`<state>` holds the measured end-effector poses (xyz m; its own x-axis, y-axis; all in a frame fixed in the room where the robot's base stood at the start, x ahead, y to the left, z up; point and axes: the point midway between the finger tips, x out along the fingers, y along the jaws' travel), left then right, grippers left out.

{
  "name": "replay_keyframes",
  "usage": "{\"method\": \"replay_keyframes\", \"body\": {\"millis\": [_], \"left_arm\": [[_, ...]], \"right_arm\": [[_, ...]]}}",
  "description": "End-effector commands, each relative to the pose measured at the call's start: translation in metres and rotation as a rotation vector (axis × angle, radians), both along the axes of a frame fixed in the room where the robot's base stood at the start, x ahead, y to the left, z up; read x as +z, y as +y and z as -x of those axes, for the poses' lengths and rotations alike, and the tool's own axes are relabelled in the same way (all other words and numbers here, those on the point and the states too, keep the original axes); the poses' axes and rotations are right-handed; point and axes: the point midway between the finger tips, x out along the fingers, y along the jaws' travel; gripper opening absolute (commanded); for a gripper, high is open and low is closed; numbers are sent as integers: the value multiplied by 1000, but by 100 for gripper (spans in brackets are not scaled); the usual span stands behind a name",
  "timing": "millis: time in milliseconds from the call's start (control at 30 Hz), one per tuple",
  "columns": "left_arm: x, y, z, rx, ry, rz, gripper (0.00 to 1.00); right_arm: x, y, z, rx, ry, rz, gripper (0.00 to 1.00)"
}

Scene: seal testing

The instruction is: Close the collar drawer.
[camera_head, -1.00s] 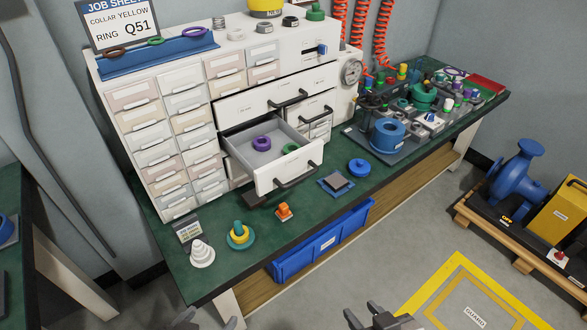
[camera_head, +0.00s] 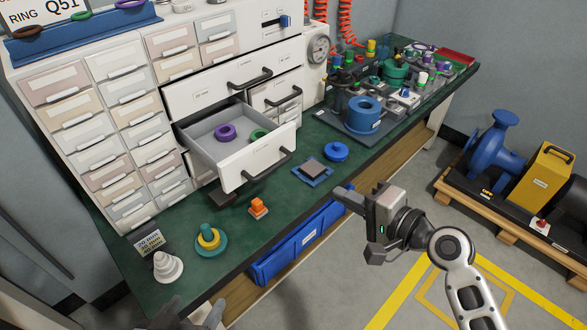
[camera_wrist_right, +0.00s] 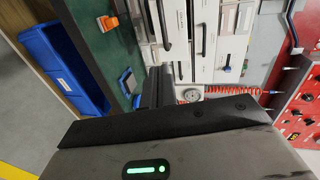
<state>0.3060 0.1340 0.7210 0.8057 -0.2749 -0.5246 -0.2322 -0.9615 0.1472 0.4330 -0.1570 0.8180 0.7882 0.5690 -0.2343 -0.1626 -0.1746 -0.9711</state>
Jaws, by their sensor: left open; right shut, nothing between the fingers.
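The open drawer (camera_head: 238,180), taken as the collar drawer, is white with a dark bar handle (camera_head: 268,171) and sticks out from the white cabinet. A purple ring (camera_head: 226,132) and a partly hidden green ring (camera_head: 258,135) lie inside. My right gripper (camera_head: 346,195) is shut and empty, in the air in front of the bench, right of the drawer and apart from it. In the right wrist view its dark fingers (camera_wrist_right: 158,88) point toward the cabinet fronts. My left gripper (camera_head: 192,314) is open at the bottom edge, below the bench's front edge and mostly cut off.
A dark pad (camera_head: 312,168), blue knob part (camera_head: 337,151), orange part (camera_head: 258,207), yellow-green ring stack (camera_head: 210,240) and white cone (camera_head: 166,266) stand on the green bench. A blue bin (camera_head: 300,245) hangs below its front edge. Closed drawers (camera_head: 276,93) surround the open one.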

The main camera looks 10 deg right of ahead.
Motion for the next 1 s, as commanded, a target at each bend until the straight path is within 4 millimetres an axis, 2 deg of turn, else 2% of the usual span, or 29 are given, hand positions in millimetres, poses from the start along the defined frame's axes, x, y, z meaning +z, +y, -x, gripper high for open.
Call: {"method": "replay_keyframes", "body": {"millis": [100,267,700,1000], "left_arm": [[0,0,0,1,-3,5,68],[2,0,0,1,-2,5,68],[-2,0,1,1,1,4,68],[-3,0,1,1,0,4,68]], "right_arm": [[6,2,-6,5,5,-57,0],[4,15,-22,5,5,-60,0],[-16,68,-92,5,5,-56,0],[-22,82,-112,5,6,-53,0]]}}
